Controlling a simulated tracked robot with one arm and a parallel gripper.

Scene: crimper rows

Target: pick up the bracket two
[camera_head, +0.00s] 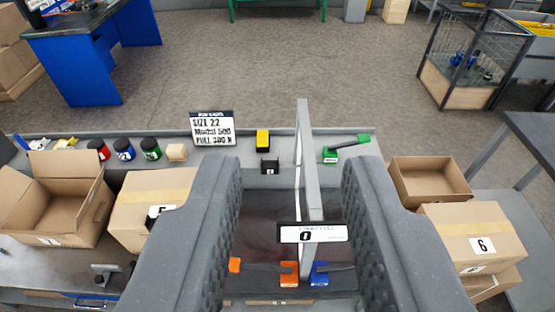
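My gripper (293,172) is open, with its two wide grey fingers well apart on either side of the picture's middle. Nothing touches the finger pads that I can see. A tall, thin light-grey plate (302,140) stands upright between the fingers in the picture, nearer the right one. I see no marking that says which thing is bracket two. A small black block with a white tag (270,165) sits left of the plate, with a yellow and black block (262,140) behind it.
Orange (289,273) and blue (319,273) handled tools lie low between the fingers. A green tool (331,155) lies right of the plate. A size sign (212,128) and several dark jars stand left. Cardboard boxes flank both sides, including box 6 (473,232).

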